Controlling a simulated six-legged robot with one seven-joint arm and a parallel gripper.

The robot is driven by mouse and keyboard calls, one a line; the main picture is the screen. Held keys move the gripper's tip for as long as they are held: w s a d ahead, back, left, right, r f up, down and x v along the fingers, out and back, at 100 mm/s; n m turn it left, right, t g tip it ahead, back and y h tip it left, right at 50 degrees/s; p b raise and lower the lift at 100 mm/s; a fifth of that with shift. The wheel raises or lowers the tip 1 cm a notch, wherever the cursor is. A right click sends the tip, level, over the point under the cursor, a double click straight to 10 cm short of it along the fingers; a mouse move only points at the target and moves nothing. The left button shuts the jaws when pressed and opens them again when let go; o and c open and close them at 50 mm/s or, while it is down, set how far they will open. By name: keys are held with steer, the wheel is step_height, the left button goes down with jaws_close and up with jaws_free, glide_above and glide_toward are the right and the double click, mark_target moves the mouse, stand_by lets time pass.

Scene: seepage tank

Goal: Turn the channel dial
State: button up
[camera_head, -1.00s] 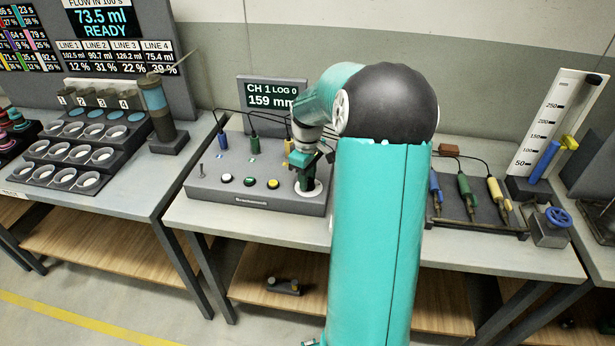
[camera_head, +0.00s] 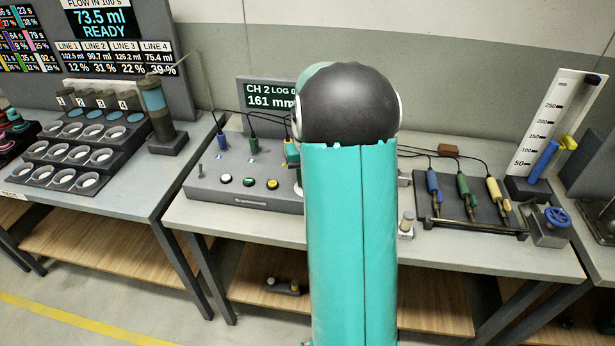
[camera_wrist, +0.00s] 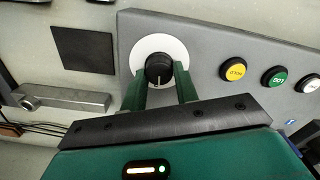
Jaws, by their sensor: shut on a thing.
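The channel dial (camera_wrist: 158,70) is a black knob with a pale pointer mark on a white round plate, near the top middle of the wrist view. My gripper (camera_wrist: 160,82) has its two green fingers on either side of the knob and is shut on it.
Yellow, green and white buttons (camera_wrist: 274,77) lie beside the dial. Blue, green and yellow plugs (camera_head: 464,190) stand in a rack on the right, by a blue valve wheel (camera_head: 557,217). A cup rack (camera_head: 75,155) stands on the left table.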

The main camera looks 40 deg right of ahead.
steer(key=shift+m, duration=0.6)
steer(key=o, duration=1)
step_height(320, 180, up, 14)
steer(key=shift+f, duration=0.1)
stand_by(0.4)
